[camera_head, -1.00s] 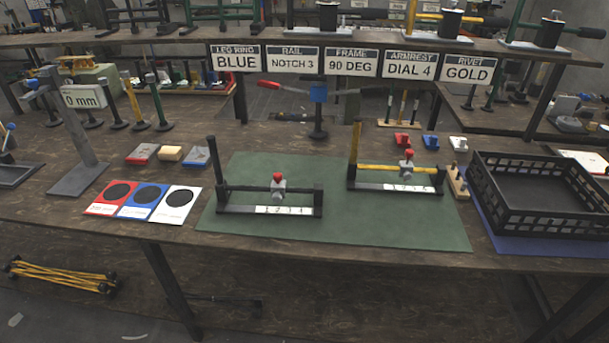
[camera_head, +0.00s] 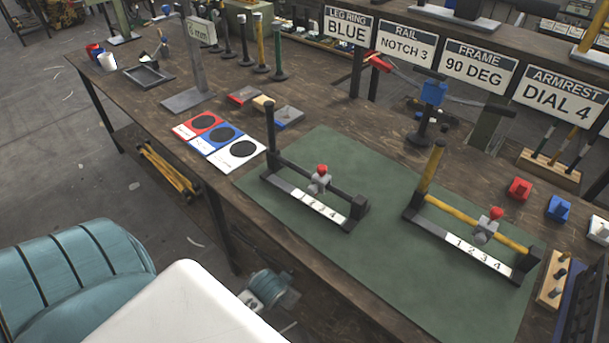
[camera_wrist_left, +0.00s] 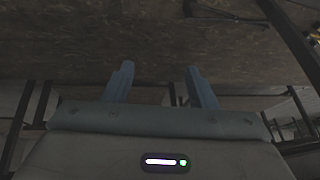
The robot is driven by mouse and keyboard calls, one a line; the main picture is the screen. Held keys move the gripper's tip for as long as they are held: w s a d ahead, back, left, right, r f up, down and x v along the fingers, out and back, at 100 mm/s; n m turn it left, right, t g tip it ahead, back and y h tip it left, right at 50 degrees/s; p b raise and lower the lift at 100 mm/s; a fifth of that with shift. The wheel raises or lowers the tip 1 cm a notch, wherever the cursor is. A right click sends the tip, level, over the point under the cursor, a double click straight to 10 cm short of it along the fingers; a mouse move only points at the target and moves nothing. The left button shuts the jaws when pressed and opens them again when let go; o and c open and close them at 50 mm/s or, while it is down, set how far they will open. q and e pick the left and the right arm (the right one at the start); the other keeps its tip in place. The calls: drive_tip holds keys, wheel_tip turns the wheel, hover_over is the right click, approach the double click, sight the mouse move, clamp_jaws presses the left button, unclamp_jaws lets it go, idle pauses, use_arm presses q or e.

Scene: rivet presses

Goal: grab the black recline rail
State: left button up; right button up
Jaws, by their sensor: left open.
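The black recline rail (camera_head: 333,198) stands on the green mat (camera_head: 303,157) in the head view. It has a tall black post at its left end, a grey slider with a red knob, and a white strip numbered 1 to 4. A second rail (camera_head: 473,225), yellow and black with a similar slider, stands to its right. My left gripper (camera_wrist_left: 161,78) shows in the left wrist view with its two bluish fingers apart and nothing between them. A dull brown surface lies beyond the fingers; no rail shows there. My right gripper is in neither view.
Red, blue and white cards (camera_head: 221,139) lie left of the mat. Signs (camera_head: 405,44) hang along the back; one reads RAIL NOTCH 3. A blue-topped stand (camera_head: 431,101) rises behind the mat. Small red and blue blocks (camera_head: 519,189) sit at the right.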

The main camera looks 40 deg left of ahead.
use_arm(q)
wheel_tip(320, 180, up, 18)
drive_tip(key=d+t, duration=0.2)
drive_tip(key=w+a+r+t, duration=0.1)
drive_tip(key=w+r, duration=0.1)
drive_tip(key=w+a+r+n+t, duration=0.1)
drive_tip(key=w, duration=0.2)
drive_tip(key=w+r+y, duration=0.1)
drive_tip(key=w+r, duration=0.1)
drive_tip(key=shift+w+a+r+n+t, duration=0.3)
drive_tip(key=shift+w+a+t, duration=0.1)
drive_tip(key=w+a+r+n+t, duration=0.1)
drive_tip(key=w+a+r+t, duration=0.15)
drive_tip(key=w+r, duration=0.45)
drive_tip(key=shift+t+y, duration=0.3)
drive_tip(key=shift+t, duration=0.05)
drive_tip(key=p+x, duration=0.2)
drive_tip(key=x, duration=0.8)
drive_tip(key=shift+w+d+r+p, duration=0.1)
drive_tip(key=shift+w+d+p, duration=0.05)
drive_tip(key=shift+p, duration=0.2)
drive_tip(key=shift+w, duration=0.2)
clamp_jaws()
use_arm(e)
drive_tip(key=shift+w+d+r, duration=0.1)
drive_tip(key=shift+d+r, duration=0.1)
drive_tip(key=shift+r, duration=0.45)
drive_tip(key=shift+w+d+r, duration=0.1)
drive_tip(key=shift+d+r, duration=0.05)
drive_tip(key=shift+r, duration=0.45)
